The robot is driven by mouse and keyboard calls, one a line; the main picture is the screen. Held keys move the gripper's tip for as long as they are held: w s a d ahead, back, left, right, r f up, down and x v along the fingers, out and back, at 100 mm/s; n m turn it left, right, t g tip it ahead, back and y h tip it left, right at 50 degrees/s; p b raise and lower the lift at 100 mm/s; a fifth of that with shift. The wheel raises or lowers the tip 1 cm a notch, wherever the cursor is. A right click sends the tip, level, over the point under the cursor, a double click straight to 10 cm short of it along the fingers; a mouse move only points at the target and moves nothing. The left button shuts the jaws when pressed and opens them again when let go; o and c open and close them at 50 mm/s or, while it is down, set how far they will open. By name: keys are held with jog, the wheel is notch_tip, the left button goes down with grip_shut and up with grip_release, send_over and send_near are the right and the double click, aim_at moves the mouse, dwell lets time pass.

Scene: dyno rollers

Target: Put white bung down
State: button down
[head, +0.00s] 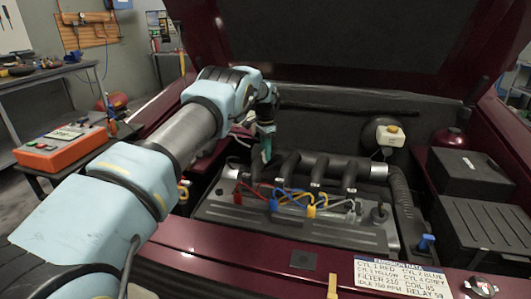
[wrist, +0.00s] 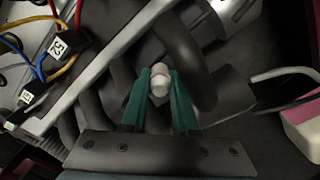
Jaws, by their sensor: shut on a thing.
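My gripper (wrist: 159,92) has its two green fingers shut on a white bung (wrist: 159,78), whose rounded white body shows between the fingertips in the wrist view. In the head view my gripper (head: 266,150) points down into the open engine bay, at the left end of the engine near the dark intake pipes. The bung cannot be made out in the head view. Dark curved pipes (wrist: 190,60) lie around and below the fingers in the wrist view. I cannot tell whether the bung touches any of them.
The engine (head: 290,228) carries red, blue, yellow and grey leads. A white-capped reservoir (head: 389,136) and black boxes (head: 470,172) stand at the right. A lettered plate (head: 398,277) lies on the front panel. The raised hood (head: 350,40) hangs above. An orange tester (head: 62,146) stands outside at left.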

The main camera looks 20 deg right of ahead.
jog(key=c, duration=0.7)
grip_release()
jog(key=shift+f, duration=0.1)
notch_tip(320, 180, up, 12)
jog(key=b, duration=0.2)
jog(key=s+a+r+n, duration=0.15)
jog(key=a+n, duration=0.25)
jog(key=a, duration=0.9)
jog(key=a+r+n, duration=0.3)
jog(key=a+n, duration=0.1)
jog(key=a, duration=0.8)
jog(key=s+a+f+n, duration=0.1)
jog(key=s+a+n, duration=0.1)
jog(key=s+a, duration=0.4)
jog(key=s+a+f+n+t, duration=0.1)
jog(key=s+a+n, duration=0.2)
jog(key=s+a, duration=0.4)
jog(key=s+a+f+n, duration=0.1)
jog(key=s+a+n, duration=0.1)
jog(key=s+a, duration=0.5)
jog(key=shift+s+n+t, duration=0.3)
jog(key=shift+s+n, duration=0.1)
jog(key=shift+s, duration=2.25)
